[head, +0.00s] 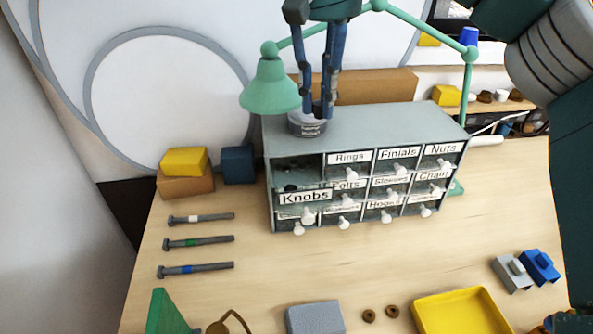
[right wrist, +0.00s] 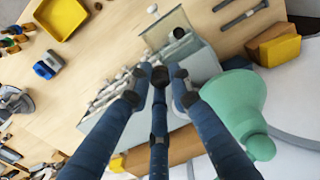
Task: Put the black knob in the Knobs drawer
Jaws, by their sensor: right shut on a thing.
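My right gripper (head: 318,112) reaches down from the top of the head view, over the left part of the grey drawer cabinet. In the right wrist view its fingers (right wrist: 158,80) are closed around the small black knob (right wrist: 159,75). The knob is hard to make out in the head view. The Knobs drawer (head: 305,197) is pulled out from the cabinet's left column, with its white pull at the front; its inside is partly visible. It also shows pulled out in the right wrist view (right wrist: 166,30). My left gripper is not in view.
The cabinet (head: 390,118) has several labelled shut drawers. A grey round labelled container (head: 307,124) is by the fingertips. A green lamp shade (head: 270,88) hangs close to their left. Three bolts (head: 200,242) lie left, and a yellow tray (head: 460,310) sits in front.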

